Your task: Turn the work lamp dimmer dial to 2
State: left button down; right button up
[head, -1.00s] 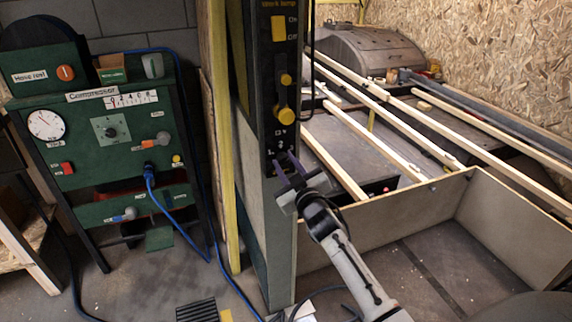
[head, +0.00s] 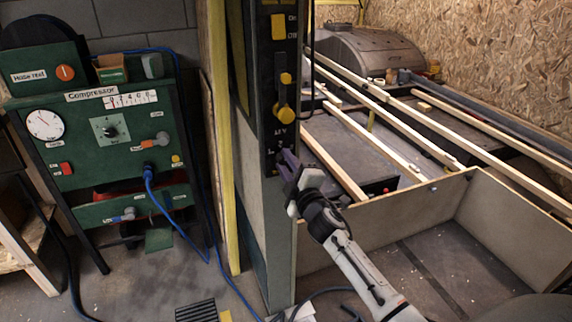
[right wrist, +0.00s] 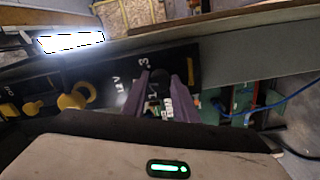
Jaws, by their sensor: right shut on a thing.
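The work lamp panel (head: 265,95) is a tall black strip on a grey post in the head view. It carries a yellow on/off switch (head: 278,27) and two yellow knobs, the lower one a lever-like knob (head: 285,114). My right gripper (head: 285,160) is at the panel's lower end, shut on the small dark dimmer dial. In the right wrist view the dial (right wrist: 160,78) shows between the purple fingers, with white digits around it, a 3 among them. The fingers hide part of the dial, and its setting cannot be read. My left gripper is not in view.
A green compressor stand (head: 95,150) with a gauge, knobs and blue hose is at the left. A wooden-sided bay (head: 390,215) and long timber strips (head: 385,95) lie to the right. A bright white light (right wrist: 70,42) shows in the right wrist view.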

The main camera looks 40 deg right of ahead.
jog(key=shift+n, duration=0.9)
jog(key=o, duration=1.1)
jog(key=shift+c, duration=0.2)
jog(key=v, duration=1)
jog(key=shift+s, duration=0.15)
